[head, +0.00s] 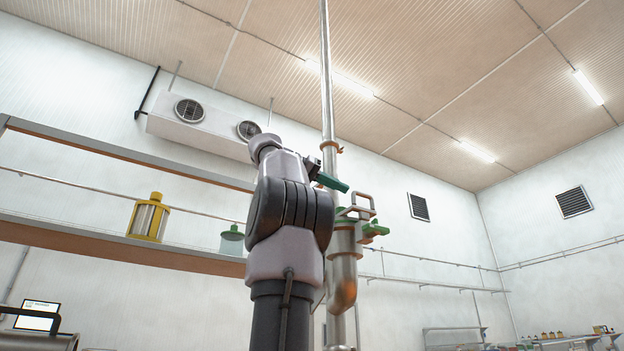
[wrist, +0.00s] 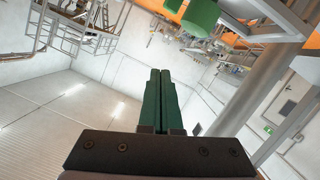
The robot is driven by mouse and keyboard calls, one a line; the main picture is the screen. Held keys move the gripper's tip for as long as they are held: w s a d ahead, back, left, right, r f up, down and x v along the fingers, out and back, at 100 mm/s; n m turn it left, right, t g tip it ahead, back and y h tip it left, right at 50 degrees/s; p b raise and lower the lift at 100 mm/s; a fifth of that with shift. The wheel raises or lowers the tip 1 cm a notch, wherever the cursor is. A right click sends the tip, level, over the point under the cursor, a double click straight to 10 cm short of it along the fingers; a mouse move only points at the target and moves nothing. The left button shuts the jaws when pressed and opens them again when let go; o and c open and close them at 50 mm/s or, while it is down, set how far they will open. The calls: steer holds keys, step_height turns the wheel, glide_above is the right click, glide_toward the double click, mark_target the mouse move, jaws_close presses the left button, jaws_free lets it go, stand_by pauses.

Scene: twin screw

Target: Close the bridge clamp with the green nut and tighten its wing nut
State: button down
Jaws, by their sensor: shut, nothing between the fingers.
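The bridge clamp (head: 364,200), a silver bracket on the vertical pipe, is right of my arm in the head view. A green nut (head: 375,229) sticks out at its right side, with more green at its left. In the wrist view a large green piece (wrist: 200,14) is at the top edge beside grey metal bars; I cannot tell which part of the clamp it is. My gripper (head: 332,183) has green fingers, shut and empty, up and left of the clamp and apart from the nut. The fingers also show in the wrist view (wrist: 160,78). Whether the clamp is closed is unclear.
The tall steel pipe (head: 327,90) rises to the ceiling, with a copper-coloured collar below. A shelf (head: 100,243) at the left carries a yellow-framed canister (head: 149,218) and a glass jar (head: 232,241). The space right of the clamp looks free.

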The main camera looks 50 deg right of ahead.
steer(key=v, duration=0.8)
steer(key=shift+s+a, duration=0.15)
